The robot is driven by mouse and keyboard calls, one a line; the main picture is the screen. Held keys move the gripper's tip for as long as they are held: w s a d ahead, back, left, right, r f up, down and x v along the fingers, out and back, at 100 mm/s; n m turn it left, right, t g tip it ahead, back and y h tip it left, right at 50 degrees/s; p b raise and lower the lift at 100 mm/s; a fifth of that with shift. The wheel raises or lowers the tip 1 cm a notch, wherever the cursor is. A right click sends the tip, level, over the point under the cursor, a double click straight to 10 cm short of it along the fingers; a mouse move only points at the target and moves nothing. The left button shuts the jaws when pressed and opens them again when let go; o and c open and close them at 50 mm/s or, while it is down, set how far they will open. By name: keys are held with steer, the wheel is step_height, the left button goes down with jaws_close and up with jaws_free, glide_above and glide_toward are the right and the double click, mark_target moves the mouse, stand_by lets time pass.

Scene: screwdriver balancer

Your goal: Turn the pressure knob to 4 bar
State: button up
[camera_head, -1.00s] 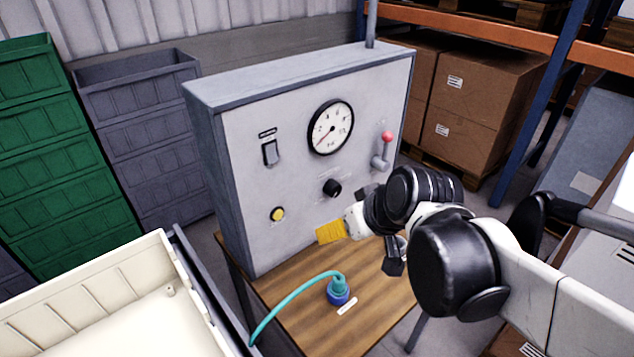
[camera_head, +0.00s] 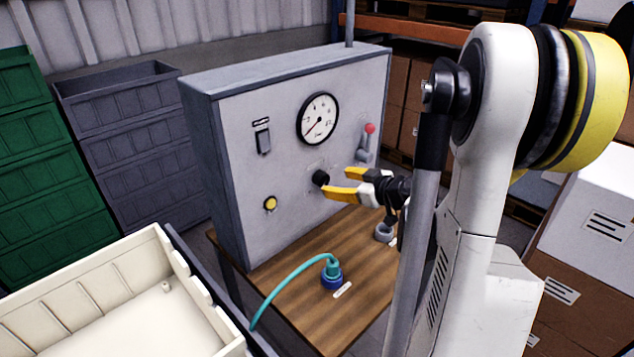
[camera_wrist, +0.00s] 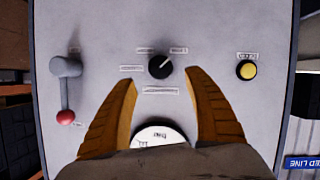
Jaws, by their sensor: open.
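The black pressure knob (camera_head: 320,178) sits low in the middle of the grey panel (camera_head: 228,170), under the round white gauge (camera_head: 318,119). The gauge's red needle points to the lower left; its figures are too small to read. My gripper (camera_head: 346,182) is open, with its yellow fingers pointing at the panel just right of the knob. In the wrist view the knob (camera_wrist: 160,67) lies beyond and between the spread fingertips (camera_wrist: 162,75), apart from both. The wrist view is upside down, and my gripper hides part of the gauge (camera_wrist: 160,133).
A red-tipped lever (camera_head: 367,142) stands right of the knob. A yellow button (camera_head: 270,204) and a dark switch (camera_head: 263,141) are on the left. A blue connector with a teal hose (camera_head: 332,277) stands on the wooden table (camera_head: 300,314). A cream crate (camera_head: 80,280) is in front.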

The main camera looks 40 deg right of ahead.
mark_target(325, 180)
steer(key=b+x, duration=0.1)
steer(key=x, duration=0.6)
steer(key=shift+w+b, duration=0.1)
steer(key=shift+b, duration=0.3)
steer(key=shift+c, duration=0.3)
steer(key=c, duration=1.1)
